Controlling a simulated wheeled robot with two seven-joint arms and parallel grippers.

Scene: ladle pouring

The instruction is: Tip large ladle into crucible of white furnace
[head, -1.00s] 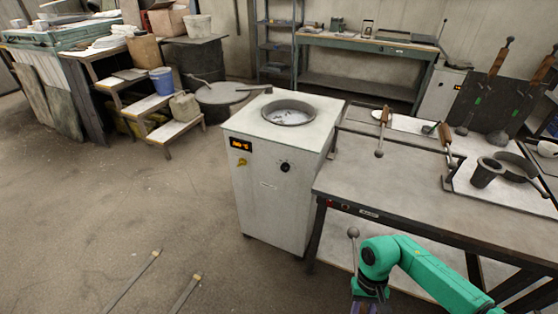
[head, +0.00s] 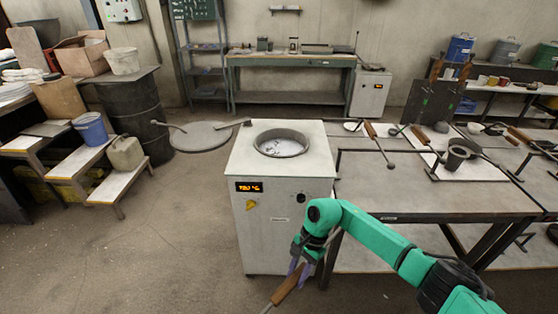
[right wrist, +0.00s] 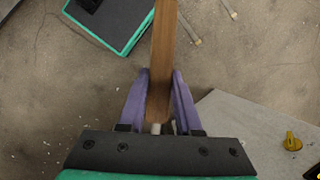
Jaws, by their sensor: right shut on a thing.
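The white furnace (head: 275,200) stands in the middle of the head view, with an orange-lit display on its front. The round crucible (head: 281,143) in its top is open, with pale material inside. My right gripper (head: 291,271) is low in front of the furnace, shut on the wooden handle (head: 287,285) of a ladle. A thin rod runs on to the lower left. The ladle's bowl is out of frame. In the right wrist view, the purple fingers (right wrist: 160,95) clasp the handle (right wrist: 164,50) from both sides. My left gripper is out of view.
A metal table (head: 430,190) stands right of the furnace, with smaller ladles (head: 378,143) and a dark cup (head: 457,156). A lidded drum (head: 138,118) and wooden steps (head: 120,190) stand at left. The floor between the steps and furnace is open.

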